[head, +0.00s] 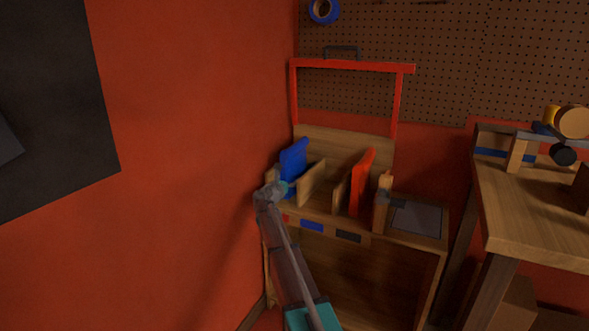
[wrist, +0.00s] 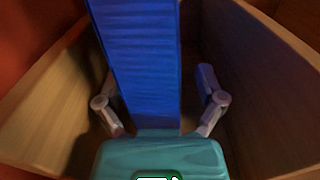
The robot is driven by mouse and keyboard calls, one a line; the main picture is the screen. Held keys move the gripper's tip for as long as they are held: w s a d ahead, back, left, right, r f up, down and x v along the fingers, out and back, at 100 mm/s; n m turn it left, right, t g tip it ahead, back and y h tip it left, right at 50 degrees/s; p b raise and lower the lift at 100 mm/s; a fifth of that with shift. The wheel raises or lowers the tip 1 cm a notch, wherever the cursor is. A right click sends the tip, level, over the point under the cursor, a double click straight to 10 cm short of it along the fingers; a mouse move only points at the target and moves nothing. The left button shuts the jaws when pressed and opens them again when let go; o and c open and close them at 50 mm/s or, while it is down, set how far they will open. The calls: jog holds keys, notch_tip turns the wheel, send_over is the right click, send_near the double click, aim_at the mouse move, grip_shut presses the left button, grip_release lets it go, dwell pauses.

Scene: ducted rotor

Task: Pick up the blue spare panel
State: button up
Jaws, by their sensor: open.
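The blue spare panel (head: 294,160) stands upright in the left slot of a wooden rack (head: 312,182) in the head view. In the wrist view the blue panel (wrist: 145,65) rises between the two fingers of my gripper (wrist: 160,104). The fingers are open, one on each side of the panel, with a visible gap on the right; the left finger is partly behind or close to the panel edge. In the head view my gripper (head: 272,192) is at the rack's left end, just in front of the panel. The panel's lower part is hidden by my gripper.
Wooden slot walls (wrist: 262,75) flank the gripper closely on both sides. A red panel (head: 361,183) stands in a slot further right. A red wall (head: 200,150) is close on the left. A workbench (head: 535,205) stands at the right.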

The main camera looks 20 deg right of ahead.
aim_at(289, 156)
grip_shut()
dwell(0.5)
jog(key=shift+r, duration=0.1)
notch_tip(289, 156, up, 10)
jog(key=p, duration=1)
dwell(0.7)
